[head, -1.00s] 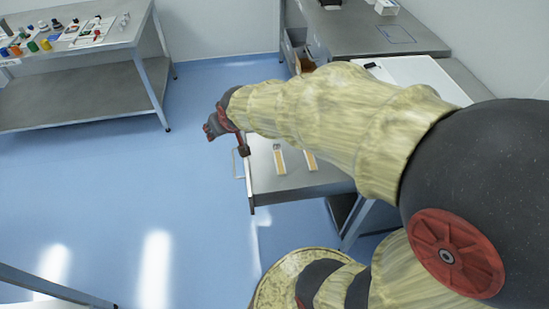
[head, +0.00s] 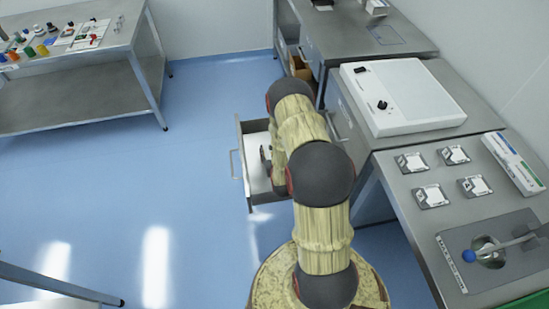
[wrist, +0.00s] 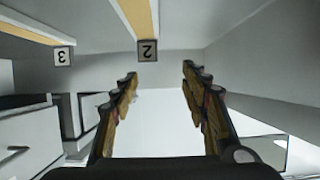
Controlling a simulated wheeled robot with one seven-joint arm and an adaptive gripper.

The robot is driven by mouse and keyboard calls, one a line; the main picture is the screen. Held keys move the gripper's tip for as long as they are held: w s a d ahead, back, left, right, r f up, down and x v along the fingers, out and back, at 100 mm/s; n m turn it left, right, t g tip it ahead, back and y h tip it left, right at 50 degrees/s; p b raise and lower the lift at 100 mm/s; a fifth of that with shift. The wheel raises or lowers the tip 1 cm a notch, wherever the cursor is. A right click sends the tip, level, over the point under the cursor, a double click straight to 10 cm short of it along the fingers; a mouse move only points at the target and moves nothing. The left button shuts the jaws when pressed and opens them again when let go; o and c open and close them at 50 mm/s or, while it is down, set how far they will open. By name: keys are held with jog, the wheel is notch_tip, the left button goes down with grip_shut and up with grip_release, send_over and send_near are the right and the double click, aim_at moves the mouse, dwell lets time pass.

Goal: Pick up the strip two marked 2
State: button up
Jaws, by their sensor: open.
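Strip two (wrist: 143,18) is a tan strip with a grey tag marked 2 at its near end, at the top middle of the wrist view. My gripper (wrist: 159,76) is open and empty, with its two fingers spread apart. The tag marked 2 shows just above the gap between the fingertips, apart from them. In the head view my gripper (head: 266,158) is low at the open drawer (head: 241,140), mostly behind my arm. The strips are hidden there.
A strip marked 3 (wrist: 30,30) lies left of strip two in the wrist view. The drawer's walls stand close around. In the head view, a white device (head: 400,92) and several small cards sit on the benches to the right. The floor to the left is clear.

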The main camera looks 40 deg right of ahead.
jog(key=shift+s+d+f, duration=0.15)
jog(key=shift+s+f, duration=0.35)
jog(key=shift+d+f, duration=0.1)
jog(key=shift+f, duration=0.1)
jog(key=b+x, duration=0.1)
jog(key=x, duration=0.1)
jog(key=b+x, duration=0.1)
jog(key=x, duration=0.2)
jog(key=b+x, duration=0.1)
jog(key=x, duration=0.1)
jog(key=shift+s+d+f, duration=0.15)
jog(key=shift+d+f, duration=0.1)
jog(key=shift+d, duration=0.2)
jog(key=shift+r, duration=0.1)
jog(key=shift+c, duration=0.5)
grip_shut()
